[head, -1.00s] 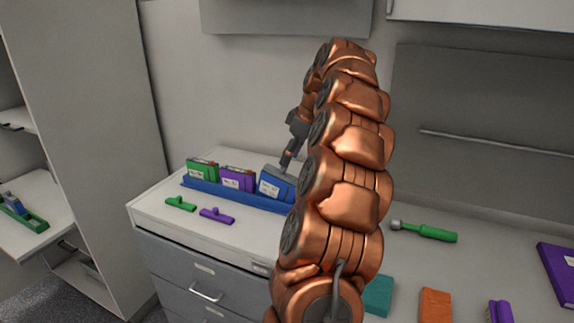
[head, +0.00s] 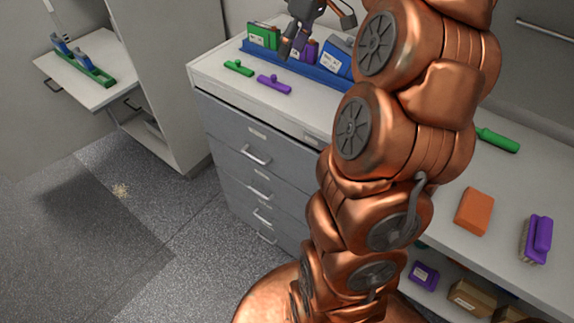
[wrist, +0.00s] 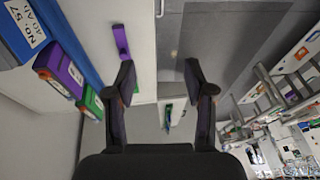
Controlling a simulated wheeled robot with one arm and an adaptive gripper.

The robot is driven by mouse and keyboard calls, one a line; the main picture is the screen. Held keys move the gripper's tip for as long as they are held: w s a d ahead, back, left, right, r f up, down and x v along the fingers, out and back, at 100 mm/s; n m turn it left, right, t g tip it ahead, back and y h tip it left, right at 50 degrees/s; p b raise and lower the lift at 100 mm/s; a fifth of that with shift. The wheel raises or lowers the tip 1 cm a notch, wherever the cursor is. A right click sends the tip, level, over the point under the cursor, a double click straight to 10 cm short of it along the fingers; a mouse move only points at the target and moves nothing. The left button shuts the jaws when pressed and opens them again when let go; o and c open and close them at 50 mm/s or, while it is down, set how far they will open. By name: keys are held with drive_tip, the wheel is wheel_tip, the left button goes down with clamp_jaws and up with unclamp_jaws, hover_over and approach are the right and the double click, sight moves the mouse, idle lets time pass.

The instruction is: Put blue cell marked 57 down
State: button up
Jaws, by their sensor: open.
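The blue cell marked 57 (head: 338,61) stands in the right part of the long blue rack (head: 303,67) on the counter, partly behind my arm. Its white label, "NO. 57 40 Ah", shows at the upper left of the wrist view (wrist: 27,27). My gripper (head: 293,44) is open and empty, apart from the blue cell. In the head view it overlaps the purple cell (head: 307,48). In the wrist view its two fingers (wrist: 158,76) are spread with nothing between them. A green cell (head: 263,37) stands at the rack's left end.
Green (head: 238,68) and purple (head: 273,84) handled tools lie in front of the rack. An orange block (head: 474,211) and a purple brush (head: 537,238) lie to the right. A green holder (head: 88,67) with blue items is on the left shelf.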

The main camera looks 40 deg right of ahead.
drive_tip(key=s+a+f+m+g, duration=0.1)
drive_tip(key=s+a+f, duration=0.3)
drive_tip(key=a, duration=0.5)
drive_tip(key=s+a+f+g, duration=0.1)
drive_tip(key=s+a+f, duration=0.1)
drive_tip(key=s+a, duration=0.5)
drive_tip(key=s+a+f+m+g+h, duration=0.1)
drive_tip(key=s+a+f, duration=0.2)
drive_tip(key=s, duration=0.5)
drive_tip(key=s+a+f+m+g+h, duration=0.1)
drive_tip(key=s+a+f, duration=0.2)
drive_tip(key=s+f, duration=0.2)
drive_tip(key=s, duration=0.3)
drive_tip(key=shift+f+m, duration=0.3)
drive_tip(key=shift+f, duration=0.05)
